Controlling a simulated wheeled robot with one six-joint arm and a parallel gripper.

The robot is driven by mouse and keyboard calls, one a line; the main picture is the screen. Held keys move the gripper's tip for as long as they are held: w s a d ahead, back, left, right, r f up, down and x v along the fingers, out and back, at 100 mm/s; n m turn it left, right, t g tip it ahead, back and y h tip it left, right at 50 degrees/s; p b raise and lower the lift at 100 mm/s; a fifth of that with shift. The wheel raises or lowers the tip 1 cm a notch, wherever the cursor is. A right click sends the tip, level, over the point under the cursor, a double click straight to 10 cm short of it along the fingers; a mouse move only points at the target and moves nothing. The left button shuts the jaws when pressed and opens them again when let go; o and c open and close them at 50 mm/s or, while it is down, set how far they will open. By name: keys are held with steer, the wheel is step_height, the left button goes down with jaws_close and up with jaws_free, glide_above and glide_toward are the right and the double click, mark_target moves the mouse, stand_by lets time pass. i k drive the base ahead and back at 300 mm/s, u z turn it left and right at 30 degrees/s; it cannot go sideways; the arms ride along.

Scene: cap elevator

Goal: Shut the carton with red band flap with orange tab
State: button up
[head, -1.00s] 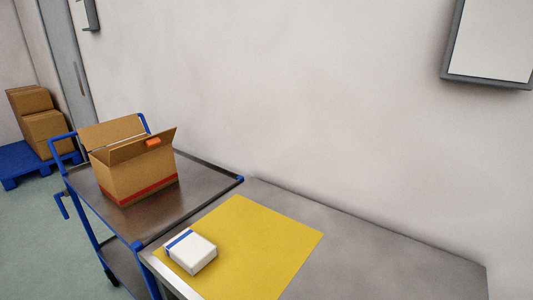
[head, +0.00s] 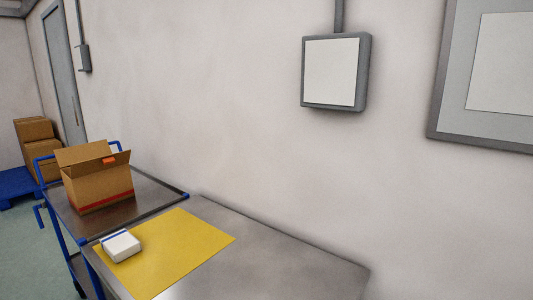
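The carton (head: 99,192) with a red band (head: 106,205) round its lower part stands upright on a blue-framed metal cart at the left of the head view. Its flaps are raised. The rear flap (head: 80,152) stands up and leans back. The inside is hidden. My gripper does not show in the head view.
A white box with a blue stripe (head: 121,246) lies on a yellow mat (head: 188,246) on a metal table (head: 272,249) beside the cart (head: 150,194). Stacked cartons (head: 40,150) stand on a blue pallet (head: 17,186) at the far left. Grey-framed panels hang on the wall.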

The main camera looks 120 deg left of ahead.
mark_target(88, 168)
steer(key=u, duration=5.25)
steer(key=k, duration=0.6)
steer(key=u, duration=0.85)
steer(key=i, duration=1.4)
steer(key=z, duration=0.5)
steer(key=i, duration=0.9)
steer(key=z, duration=1.3)
steer(key=i, duration=0.55)
steer(key=z, duration=0.4)
